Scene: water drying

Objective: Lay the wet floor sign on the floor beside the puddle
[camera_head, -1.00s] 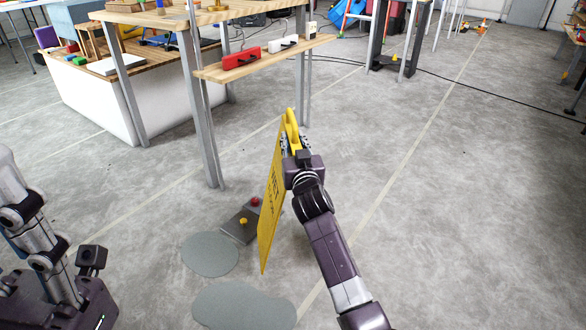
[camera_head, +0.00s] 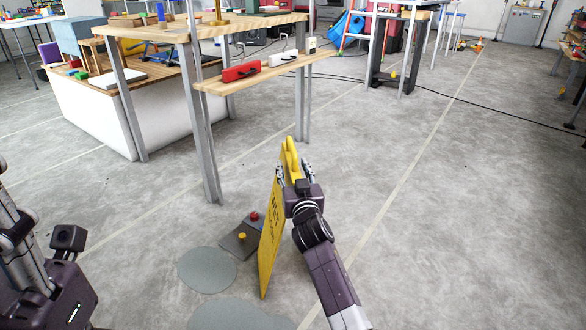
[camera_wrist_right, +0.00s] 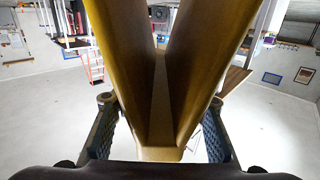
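The yellow wet floor sign (camera_head: 271,235) stands folded and nearly upright, seen almost edge-on, right of the puddle. My right gripper (camera_head: 294,171) is at its top. In the right wrist view, the fingers lie on either side of the sign's two panels (camera_wrist_right: 205,55), which spread in a V, and the fingertips appear to press against them. I cannot tell whether its lower edge touches the floor. The puddle shows as grey patches, one (camera_head: 207,270) left of the sign and another (camera_head: 240,316) at the bottom edge. My left gripper's body (camera_head: 55,292) is at lower left; its fingers are hidden.
A dark plate (camera_head: 236,243) with a red and a yellow knob lies on the floor just left of the sign. A table with a wooden shelf (camera_head: 265,73) and metal legs (camera_head: 204,140) stands behind. The floor to the right (camera_head: 440,220) is clear.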

